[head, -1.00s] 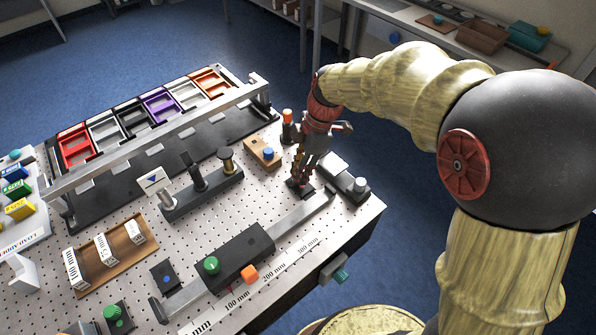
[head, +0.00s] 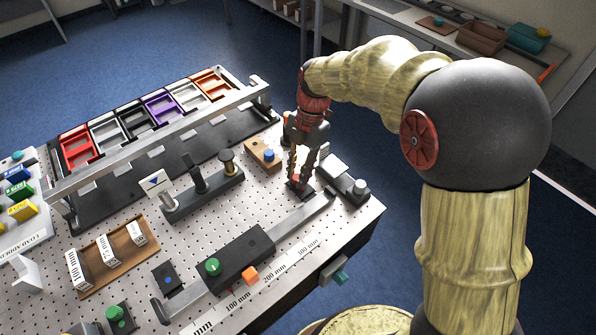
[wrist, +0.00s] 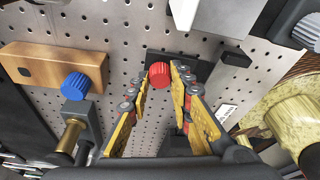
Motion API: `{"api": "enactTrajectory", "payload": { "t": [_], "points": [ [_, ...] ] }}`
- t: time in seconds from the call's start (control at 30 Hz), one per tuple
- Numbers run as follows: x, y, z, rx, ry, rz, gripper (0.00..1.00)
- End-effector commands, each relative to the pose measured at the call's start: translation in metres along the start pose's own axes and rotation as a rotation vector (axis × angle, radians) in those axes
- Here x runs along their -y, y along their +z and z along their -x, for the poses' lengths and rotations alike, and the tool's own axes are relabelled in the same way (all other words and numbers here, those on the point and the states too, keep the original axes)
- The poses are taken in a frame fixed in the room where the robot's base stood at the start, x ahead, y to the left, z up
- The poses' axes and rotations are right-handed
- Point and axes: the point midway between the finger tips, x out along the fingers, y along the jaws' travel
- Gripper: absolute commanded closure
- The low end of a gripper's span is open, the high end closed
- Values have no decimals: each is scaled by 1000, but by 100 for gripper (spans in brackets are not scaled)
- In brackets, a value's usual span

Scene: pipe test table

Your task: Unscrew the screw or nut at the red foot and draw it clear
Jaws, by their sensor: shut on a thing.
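A red ridged knob (wrist: 159,73) shows between my fingertips in the wrist view, at a dark flat foot (wrist: 188,63) on the perforated table. In the head view my gripper (head: 299,184) points down at this dark foot, near the right end of the grey rail, with a bit of red between the fingertips. My gripper (wrist: 163,78) is shut on the red knob, one finger on each side. Any thread below the knob is hidden, so I cannot tell whether the knob is seated or raised.
A wooden block with a blue knob (head: 264,153) stands left of my gripper. A grey block with a pale knob (head: 359,187) is close on the right. A grey rail (head: 305,214) with a black slider runs in front. Black posts (head: 195,176) stand further left.

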Motion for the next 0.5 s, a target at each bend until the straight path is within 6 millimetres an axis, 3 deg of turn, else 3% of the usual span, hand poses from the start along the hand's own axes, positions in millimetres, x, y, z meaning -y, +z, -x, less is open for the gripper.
{"api": "enactTrajectory", "payload": {
  "t": [0.2, 0.5],
  "points": [
    [-1, -1, 2, 0, -63, 226, 100],
    [-1, 0, 1, 0, -68, 245, 100]
  ]
}}
